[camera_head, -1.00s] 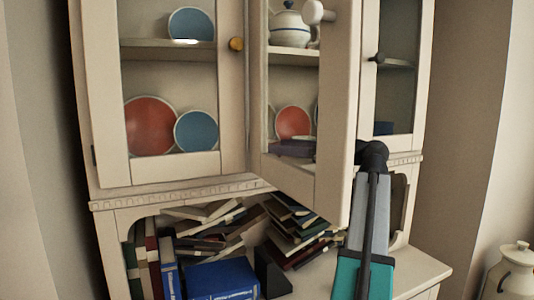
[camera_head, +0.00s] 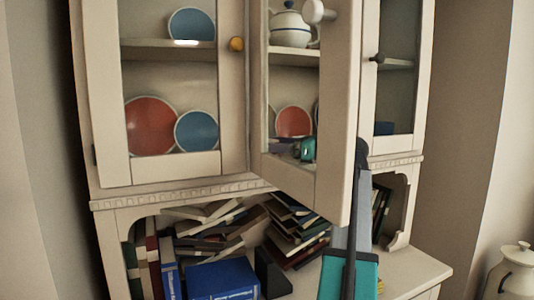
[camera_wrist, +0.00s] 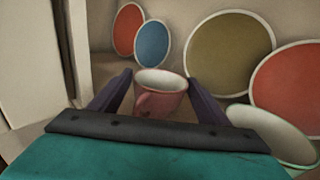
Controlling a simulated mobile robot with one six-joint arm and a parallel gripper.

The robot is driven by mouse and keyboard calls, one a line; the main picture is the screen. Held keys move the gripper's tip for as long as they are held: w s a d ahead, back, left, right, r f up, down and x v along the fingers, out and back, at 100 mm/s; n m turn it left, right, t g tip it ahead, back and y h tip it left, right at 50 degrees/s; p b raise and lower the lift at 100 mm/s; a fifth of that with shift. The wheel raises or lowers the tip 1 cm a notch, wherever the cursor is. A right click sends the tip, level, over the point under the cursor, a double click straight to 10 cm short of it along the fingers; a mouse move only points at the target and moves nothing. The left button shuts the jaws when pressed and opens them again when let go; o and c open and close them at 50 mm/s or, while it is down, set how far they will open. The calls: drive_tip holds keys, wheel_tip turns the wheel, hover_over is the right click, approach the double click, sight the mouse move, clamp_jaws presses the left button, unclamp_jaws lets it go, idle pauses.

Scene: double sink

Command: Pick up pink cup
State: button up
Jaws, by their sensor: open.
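In the wrist view a pink cup (camera_wrist: 162,98) with a pale inside stands upright on the cabinet shelf. My gripper (camera_wrist: 158,86) is open, with one dark finger on the cup's left and one on its right. The lower part of the cup is hidden behind the gripper's palm. In the head view my gripper (camera_head: 290,148) shows only partly, through the glass of the open middle door. I cannot make out the cup in the head view.
The open middle door (camera_head: 335,190) stands out in front of my arm. Behind the cup several plates lean on the back wall, among them a blue plate (camera_wrist: 153,44) and an olive plate (camera_wrist: 229,52). A pale green bowl (camera_wrist: 270,130) is close on the right.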

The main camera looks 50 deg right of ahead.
drive_tip(key=c, duration=0.8)
drive_tip(key=shift+r, duration=0.1)
wheel_tip(320, 180, up, 10)
drive_tip(key=shift+p, duration=0.4)
idle(0.4)
